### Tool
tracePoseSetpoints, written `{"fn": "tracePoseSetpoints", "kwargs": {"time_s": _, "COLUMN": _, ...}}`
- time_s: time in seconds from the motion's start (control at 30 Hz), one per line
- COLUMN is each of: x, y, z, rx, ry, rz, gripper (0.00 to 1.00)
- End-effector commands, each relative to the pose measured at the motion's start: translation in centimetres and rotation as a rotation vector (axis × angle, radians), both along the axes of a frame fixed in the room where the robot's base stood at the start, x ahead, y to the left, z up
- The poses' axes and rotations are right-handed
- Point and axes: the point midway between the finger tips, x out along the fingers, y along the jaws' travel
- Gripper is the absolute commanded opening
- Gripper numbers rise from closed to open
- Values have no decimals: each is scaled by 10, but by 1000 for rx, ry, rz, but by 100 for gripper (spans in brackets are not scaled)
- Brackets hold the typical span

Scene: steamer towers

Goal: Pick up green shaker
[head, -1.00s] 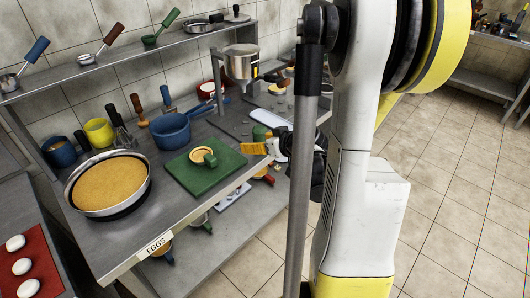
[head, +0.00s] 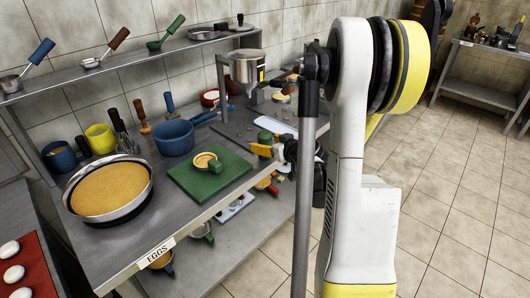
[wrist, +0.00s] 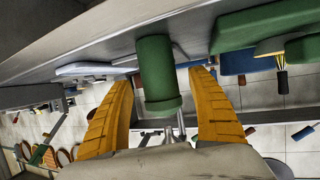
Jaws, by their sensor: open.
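The green shaker (wrist: 157,72) is a plain green cylinder. In the wrist view it stands between the two yellow fingers of my gripper (wrist: 163,80), with a visible gap on each side. The fingers are open and do not appear to touch it. In the head view the shaker (head: 265,137) shows partly behind my gripper (head: 262,151), near the front edge of the counter, just right of the green cutting board (head: 186,183). Its lower part is hidden there by the finger.
A tan round food with a small green item (head: 214,166) lies on the board. Left are a blue pot (head: 172,138) and a large pan (head: 108,190). A metal dispenser (head: 246,70) stands behind. A shelf with utensils lies below the counter.

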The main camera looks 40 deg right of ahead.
Motion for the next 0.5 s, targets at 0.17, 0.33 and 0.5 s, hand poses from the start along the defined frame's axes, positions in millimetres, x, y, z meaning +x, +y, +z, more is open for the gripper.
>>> {"fn": "tracePoseSetpoints", "kwargs": {"time_s": 0.17, "x": 10, "y": -1, "z": -4, "rx": 1, "ry": 0, "rz": 1, "gripper": 69}}
{"fn": "tracePoseSetpoints", "kwargs": {"time_s": 0.33, "x": 9, "y": -1, "z": -3, "rx": 1, "ry": 0, "rz": 0, "gripper": 52}}
{"fn": "tracePoseSetpoints", "kwargs": {"time_s": 0.5, "x": 9, "y": -1, "z": -3, "rx": 1, "ry": 0, "rz": 0, "gripper": 1}}
